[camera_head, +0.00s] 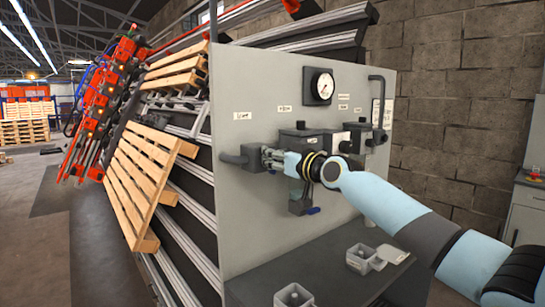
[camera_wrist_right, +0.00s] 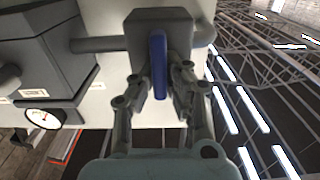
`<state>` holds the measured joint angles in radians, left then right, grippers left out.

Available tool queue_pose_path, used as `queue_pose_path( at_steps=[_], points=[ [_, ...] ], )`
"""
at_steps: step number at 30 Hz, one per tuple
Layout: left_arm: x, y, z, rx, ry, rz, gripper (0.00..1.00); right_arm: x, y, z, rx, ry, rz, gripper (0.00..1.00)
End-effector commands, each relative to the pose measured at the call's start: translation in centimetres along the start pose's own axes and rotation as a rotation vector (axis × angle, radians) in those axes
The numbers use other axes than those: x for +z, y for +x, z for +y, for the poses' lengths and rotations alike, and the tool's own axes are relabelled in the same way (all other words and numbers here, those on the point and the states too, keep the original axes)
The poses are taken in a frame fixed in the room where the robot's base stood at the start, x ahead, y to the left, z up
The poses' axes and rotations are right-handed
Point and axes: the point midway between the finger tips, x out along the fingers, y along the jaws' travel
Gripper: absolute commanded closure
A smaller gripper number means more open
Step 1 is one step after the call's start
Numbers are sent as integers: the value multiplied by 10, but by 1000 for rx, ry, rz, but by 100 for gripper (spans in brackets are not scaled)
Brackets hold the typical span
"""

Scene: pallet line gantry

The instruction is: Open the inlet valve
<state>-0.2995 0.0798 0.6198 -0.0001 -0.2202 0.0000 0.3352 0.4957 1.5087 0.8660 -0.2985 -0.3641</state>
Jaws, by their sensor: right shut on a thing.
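The inlet valve is a dark grey block (camera_wrist_right: 150,24) with a pipe running into its side and a blue lever (camera_wrist_right: 158,62) on its front. In the wrist view the lever lies across the pipe's line. My right gripper (camera_wrist_right: 160,82) has one finger on each side of the lever and is shut on it. In the head view my right gripper (camera_head: 271,159) reaches the valve body (camera_head: 254,158) at the left of the grey panel (camera_head: 235,190); the lever is hidden there by the fingers. My left gripper is not in view.
The panel carries a round gauge (camera_head: 320,87), a dark regulator box (camera_head: 299,142) and a lower part with a blue handle (camera_head: 313,211). Open grey boxes (camera_head: 294,296) sit on the ledge below. A rack with wooden pallets (camera_head: 140,180) stands at the left.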

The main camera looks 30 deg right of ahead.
Motion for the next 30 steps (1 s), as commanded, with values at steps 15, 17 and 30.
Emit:
queue_pose_path(
  at_steps=[15, 17, 30],
  points=[
    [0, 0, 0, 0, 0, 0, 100, 0, 0, 1, 0, 57, -1, 100],
    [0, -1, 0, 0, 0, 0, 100, 0, 0, 2, 1, 87, -1, 100],
    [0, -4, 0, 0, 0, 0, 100, 2, 0, 8, 1, 459, -1, 100]
  ],
)
